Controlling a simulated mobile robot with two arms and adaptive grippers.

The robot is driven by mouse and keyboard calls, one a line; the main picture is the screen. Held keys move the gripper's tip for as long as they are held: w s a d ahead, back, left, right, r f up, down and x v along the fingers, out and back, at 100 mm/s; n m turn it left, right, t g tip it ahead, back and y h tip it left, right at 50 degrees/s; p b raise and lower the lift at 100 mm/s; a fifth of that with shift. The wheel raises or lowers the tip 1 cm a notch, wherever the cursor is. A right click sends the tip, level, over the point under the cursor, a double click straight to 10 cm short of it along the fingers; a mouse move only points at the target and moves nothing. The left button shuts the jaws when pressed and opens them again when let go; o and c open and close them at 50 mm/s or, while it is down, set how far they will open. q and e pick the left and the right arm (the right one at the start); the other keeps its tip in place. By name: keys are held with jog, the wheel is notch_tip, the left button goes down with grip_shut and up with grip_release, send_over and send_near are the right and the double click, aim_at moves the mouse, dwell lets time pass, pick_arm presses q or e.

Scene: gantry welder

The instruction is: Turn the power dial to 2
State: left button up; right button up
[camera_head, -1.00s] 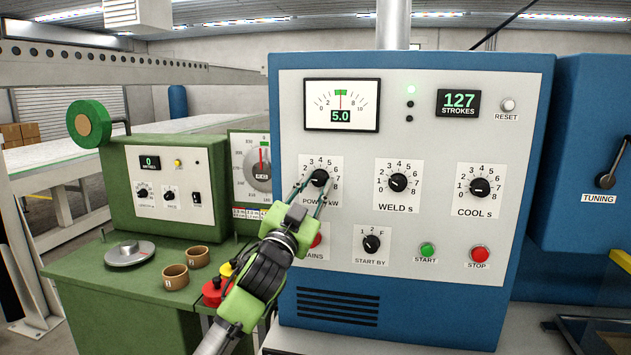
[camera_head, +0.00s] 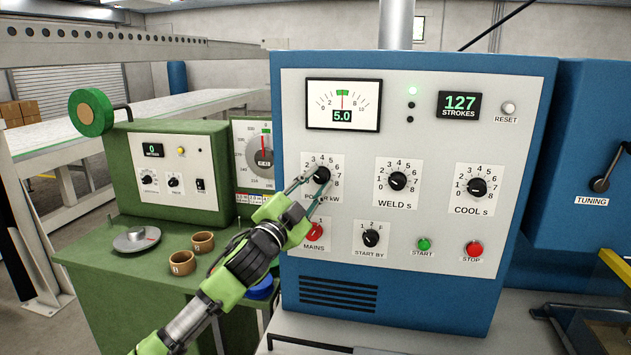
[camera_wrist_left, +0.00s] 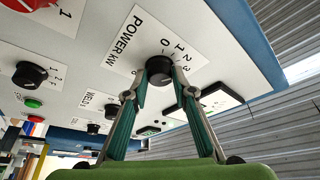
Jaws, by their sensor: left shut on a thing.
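The black power dial (camera_head: 322,174) is at the upper left of the welder's control panel, on a white plate marked POWER kW. The wrist view also shows this dial (camera_wrist_left: 159,67), with the marks 0 to 3 beside it. My left gripper (camera_head: 312,184) reaches up from the lower left, its two green-padded fingers closed on either side of the dial. In the wrist view the left gripper (camera_wrist_left: 158,82) grips the knob between its tips. The dial's pointer is not clear. The meter (camera_head: 343,104) above reads 5.0. My right gripper is not in view.
The weld dial (camera_head: 398,181) and cool dial (camera_head: 480,187) sit to the right. Below are the mains switch (camera_head: 314,232), start-by knob (camera_head: 371,238), green start button (camera_head: 424,244) and red stop button (camera_head: 474,249). A green machine (camera_head: 170,172) stands at the left.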

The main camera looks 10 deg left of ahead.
pick_arm(q)
jog(key=o, duration=1.1)
jog(key=v, duration=1.2)
jog(key=shift+f, duration=0.15)
